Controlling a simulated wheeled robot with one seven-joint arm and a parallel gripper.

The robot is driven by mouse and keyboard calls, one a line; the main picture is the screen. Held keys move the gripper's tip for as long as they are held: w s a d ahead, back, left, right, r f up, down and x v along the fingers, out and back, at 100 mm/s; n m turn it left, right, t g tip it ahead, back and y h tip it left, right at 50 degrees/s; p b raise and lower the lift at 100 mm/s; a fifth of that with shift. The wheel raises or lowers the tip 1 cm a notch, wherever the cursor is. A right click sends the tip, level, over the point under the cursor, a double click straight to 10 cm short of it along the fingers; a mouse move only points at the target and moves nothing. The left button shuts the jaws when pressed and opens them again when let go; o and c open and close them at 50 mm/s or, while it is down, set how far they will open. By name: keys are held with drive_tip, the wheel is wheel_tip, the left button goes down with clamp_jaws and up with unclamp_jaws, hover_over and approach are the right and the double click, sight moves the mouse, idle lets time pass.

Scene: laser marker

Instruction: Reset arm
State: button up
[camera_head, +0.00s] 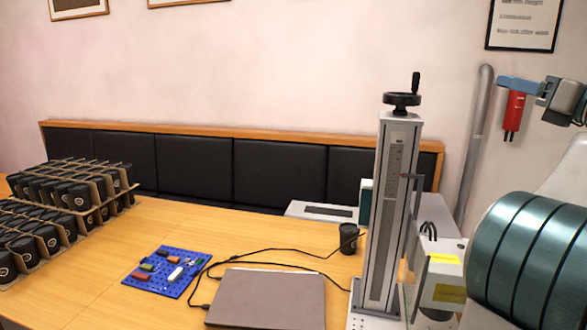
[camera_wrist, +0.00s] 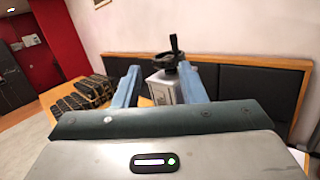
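My gripper (camera_head: 503,83) is raised at the upper right of the head view, in front of the wall and above the table. In the wrist view its two blue fingers (camera_wrist: 159,71) stand wide apart with nothing held between them. The laser marker's tall grey column (camera_head: 389,210) stands upright on the table, with a black handwheel (camera_head: 402,99) on top. The column's top also shows beyond the fingers in the wrist view (camera_wrist: 163,88). My gripper is apart from the column, to its right in the head view.
Cartons of black cups (camera_head: 62,197) stand at the left. A blue pegboard (camera_head: 168,273) with small blocks, a closed laptop (camera_head: 268,299) and a single black cup (camera_head: 348,239) are on the wooden table. A red item (camera_head: 513,111) shows just below my gripper; its attachment is unclear.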

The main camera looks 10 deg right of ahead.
drive_tip(key=w+a+f+m+h, duration=0.1)
drive_tip(key=w+f+m+h, duration=0.15)
drive_tip(key=m+h, duration=0.75)
drive_tip(key=w+a+f+m+h, duration=0.2)
drive_tip(key=w+m+h, duration=0.2)
drive_tip(key=m, duration=1.1)
drive_tip(key=a+f+m+g+y, duration=0.1)
drive_tip(key=a+f+m+g, duration=0.3)
drive_tip(key=f, duration=0.4)
drive_tip(key=a+f+m+g+y, duration=0.2)
drive_tip(key=a+f+m, duration=0.2)
drive_tip(key=a+f, duration=0.4)
drive_tip(key=s+a+f+m+g+y, duration=0.4)
drive_tip(key=s+a+f+g, duration=0.5)
drive_tip(key=s+a+f, duration=1)
wheel_tip(320, 180, down, 3)
drive_tip(key=shift+s+a+f+m+g+y, duration=0.2)
drive_tip(key=shift+s+a+m+g+y, duration=0.15)
drive_tip(key=shift+a+y, duration=0.45)
drive_tip(key=shift+d, duration=0.1)
